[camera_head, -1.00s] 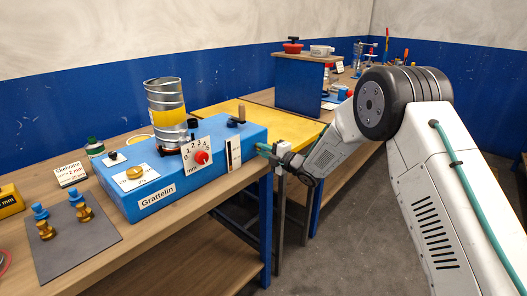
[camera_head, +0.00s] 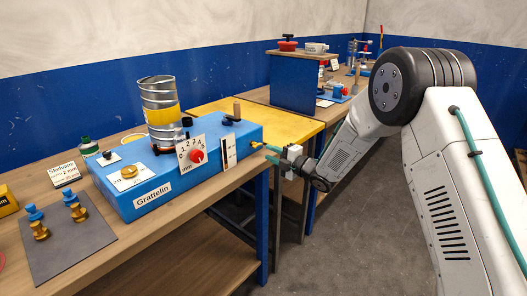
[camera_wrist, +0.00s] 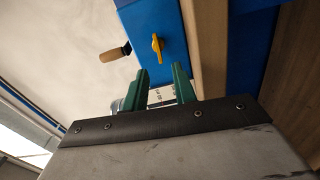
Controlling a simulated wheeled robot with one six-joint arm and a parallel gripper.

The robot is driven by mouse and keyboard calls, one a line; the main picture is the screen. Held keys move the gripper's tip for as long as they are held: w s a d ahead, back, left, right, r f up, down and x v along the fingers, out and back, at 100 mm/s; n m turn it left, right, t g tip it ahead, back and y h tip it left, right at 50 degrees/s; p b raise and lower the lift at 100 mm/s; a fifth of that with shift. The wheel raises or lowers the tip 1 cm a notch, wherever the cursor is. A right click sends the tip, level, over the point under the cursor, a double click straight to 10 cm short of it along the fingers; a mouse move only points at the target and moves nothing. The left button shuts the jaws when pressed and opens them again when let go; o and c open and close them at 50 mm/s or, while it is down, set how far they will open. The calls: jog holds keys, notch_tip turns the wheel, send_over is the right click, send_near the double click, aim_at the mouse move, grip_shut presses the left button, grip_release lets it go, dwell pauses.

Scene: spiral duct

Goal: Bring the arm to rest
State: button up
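My gripper (camera_head: 270,155) is just off the right end of the blue machine labelled Grattelin (camera_head: 150,202), above the floor beside the bench. In the wrist view my gripper (camera_wrist: 163,82) has two green fingers standing apart, with nothing seen between them. A yellow knob (camera_wrist: 157,48) on the machine's blue end face lies beyond the fingertips, apart from them. The knob also shows in the head view (camera_head: 257,145), close to the fingertips. My arm is bent, its forearm reaching left toward the machine.
The machine carries a spiral metal duct (camera_head: 160,112), a red dial knob (camera_head: 197,156) and a wooden-handled crank (camera_head: 237,111). A grey mat (camera_head: 68,242) with blue and brass parts lies at left. A yellow tabletop (camera_head: 285,127) adjoins. The floor (camera_head: 345,235) below my arm is clear.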

jog(key=shift+v, duration=0.8)
jog(key=d+f+m+h, duration=0.6)
jog(key=f+m+h, duration=0.1)
jog(key=f, duration=0.2)
jog(key=s+d+r+m+g+h, duration=0.35)
jog(key=s+d+m, duration=0.25)
jog(key=s+d, duration=0.2)
jog(key=s+d+r+m+g+h, duration=0.35)
jog(key=s+d+m+h, duration=0.2)
jog(key=s+d, duration=0.3)
jog(key=s+d+r+m+g, duration=0.1)
jog(key=s+r+m, duration=0.2)
jog(key=s, duration=0.9)
jog(key=s+d+r+m+y, duration=0.1)
jog(key=s+r+m, duration=0.2)
jog(key=s+r, duration=0.5)
jog(key=s+d+r+m+g, duration=0.1)
jog(key=s+r+m, duration=0.2)
jog(key=s, duration=1.2)
notch_tip(320, 180, up, 3)
jog(key=shift+s+f+g+y, duration=0.1)
jog(key=shift+s+g+y, duration=0.2)
jog(key=shift+y, duration=0.1)
